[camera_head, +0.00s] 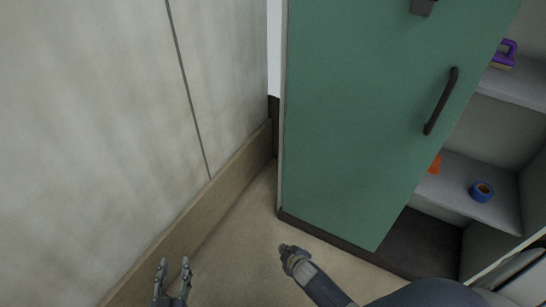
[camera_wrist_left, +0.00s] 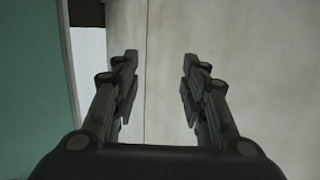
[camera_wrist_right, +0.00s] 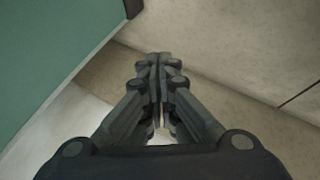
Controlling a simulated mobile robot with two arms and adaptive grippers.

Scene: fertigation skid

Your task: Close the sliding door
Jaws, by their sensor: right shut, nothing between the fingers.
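The green sliding door (camera_head: 360,120) stands in front of the left part of a cabinet, with the cabinet's right part uncovered. A dark vertical handle (camera_head: 441,101) is near the door's right edge. My left gripper (camera_head: 174,264) is open and empty at the bottom left of the head view, apart from the door; its open fingers show in the left wrist view (camera_wrist_left: 158,75). My right gripper (camera_head: 285,249) is below the door's lower left corner; its fingers are together with nothing between them in the right wrist view (camera_wrist_right: 158,62). Neither gripper touches the handle.
A pale wall (camera_head: 110,130) with a tan baseboard (camera_head: 205,210) runs along the left. Uncovered shelves hold a purple-handled brush (camera_head: 505,52), blue tape (camera_head: 481,191) and an orange item (camera_head: 435,165). Floor between wall and door is clear.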

